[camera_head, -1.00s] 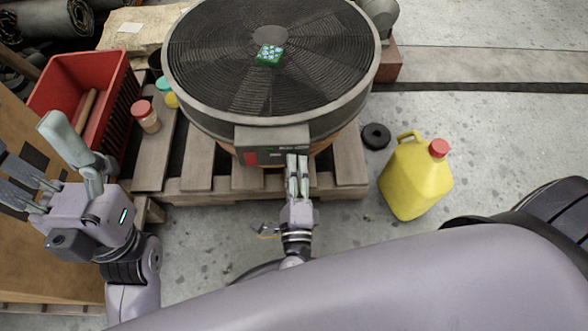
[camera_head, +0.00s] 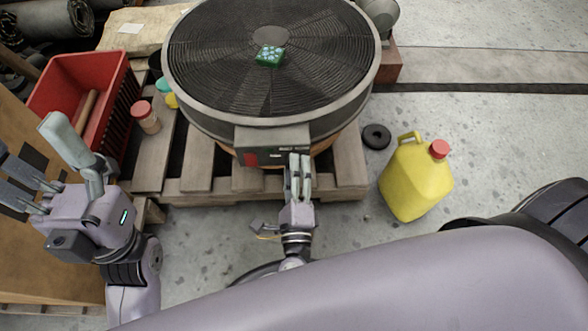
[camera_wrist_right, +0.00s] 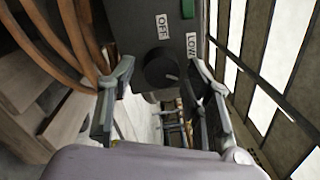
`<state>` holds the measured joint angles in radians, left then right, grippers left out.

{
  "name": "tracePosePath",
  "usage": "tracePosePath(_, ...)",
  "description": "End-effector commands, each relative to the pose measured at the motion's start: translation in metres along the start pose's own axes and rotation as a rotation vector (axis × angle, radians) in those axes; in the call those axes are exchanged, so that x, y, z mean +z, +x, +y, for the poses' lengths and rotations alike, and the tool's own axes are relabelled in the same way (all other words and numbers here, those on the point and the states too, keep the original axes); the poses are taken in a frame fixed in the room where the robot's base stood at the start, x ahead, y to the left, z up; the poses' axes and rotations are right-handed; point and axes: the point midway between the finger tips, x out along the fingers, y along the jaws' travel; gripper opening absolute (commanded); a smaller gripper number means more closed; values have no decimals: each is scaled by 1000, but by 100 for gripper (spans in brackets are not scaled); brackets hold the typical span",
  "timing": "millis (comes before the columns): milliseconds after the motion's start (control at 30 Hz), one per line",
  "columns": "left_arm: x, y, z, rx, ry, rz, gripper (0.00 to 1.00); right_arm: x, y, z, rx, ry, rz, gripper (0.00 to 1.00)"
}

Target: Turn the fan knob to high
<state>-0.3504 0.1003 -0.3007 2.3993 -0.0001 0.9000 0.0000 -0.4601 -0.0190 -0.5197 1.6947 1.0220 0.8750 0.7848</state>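The large round fan (camera_head: 345,85) lies face up on a wooden pallet, with its grey control box (camera_head: 275,142) on the near side. In the right wrist view the black fan knob (camera_wrist_right: 160,66) sits on the panel near labels OFF and LOW. Its small pale mark points to the lower right; no HIGH label is visible. My right gripper (camera_head: 300,158) is at the box; in the wrist view its fingers (camera_wrist_right: 162,78) stand apart on either side of the knob, contact unclear. The knob is hidden in the head view. My left gripper (camera_head: 32,145) is open and empty at the left.
A green object (camera_head: 269,56) lies on the fan grille. A red crate (camera_head: 65,75) and jars (camera_head: 146,117) stand left of the fan. A yellow jug (camera_head: 413,182) and black ring (camera_head: 376,136) are on the floor at right.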

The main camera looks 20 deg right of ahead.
Motion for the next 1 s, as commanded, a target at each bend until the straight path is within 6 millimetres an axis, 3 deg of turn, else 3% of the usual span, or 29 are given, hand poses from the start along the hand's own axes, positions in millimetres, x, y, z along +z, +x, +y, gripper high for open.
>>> tracePosePath(300, -1, 1, -1, -1, 2, 3, 69, 0, -1, 0, 0, -1, -1, 50)
tracePosePath(433, -1, 1, -1, -1, 2, 3, 69, 0, -11, 0, 1, -2, 0, 50)
tracePosePath(800, 0, 0, 0, 0, 1, 1, 69, 0, -86, 1, 4, -2, 0, 50)
tracePosePath(1000, 0, 0, 0, 0, 1, 1, 69, 0, -113, 0, 1, -1, 0, 50)
